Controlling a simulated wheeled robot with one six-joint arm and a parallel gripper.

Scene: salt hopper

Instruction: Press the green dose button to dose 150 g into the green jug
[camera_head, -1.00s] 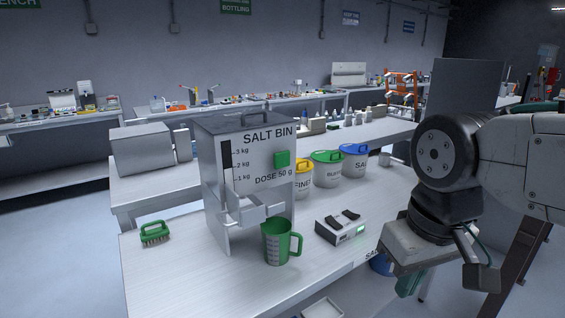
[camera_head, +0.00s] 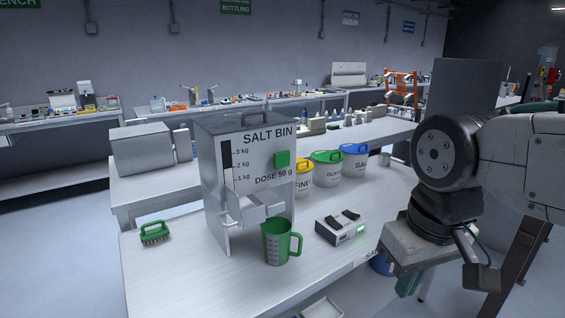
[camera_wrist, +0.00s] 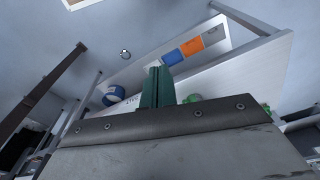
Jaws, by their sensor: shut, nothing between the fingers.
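The grey metal salt hopper (camera_head: 213,160) stands on the bench, marked "SALT BIN" and "DOSE 50 g", with a level scale on its front. My gripper (camera_head: 409,288) is well to the right of both, low beside the bench edge. Its green fingers (camera_wrist: 157,84) are shut and empty in the wrist view.
A small device (camera_head: 341,230) with a lit green display sits right of the jug. Tubs with yellow, green (camera_head: 327,157) and blue lids stand behind. A blue tub (camera_head: 381,265) is near my gripper.

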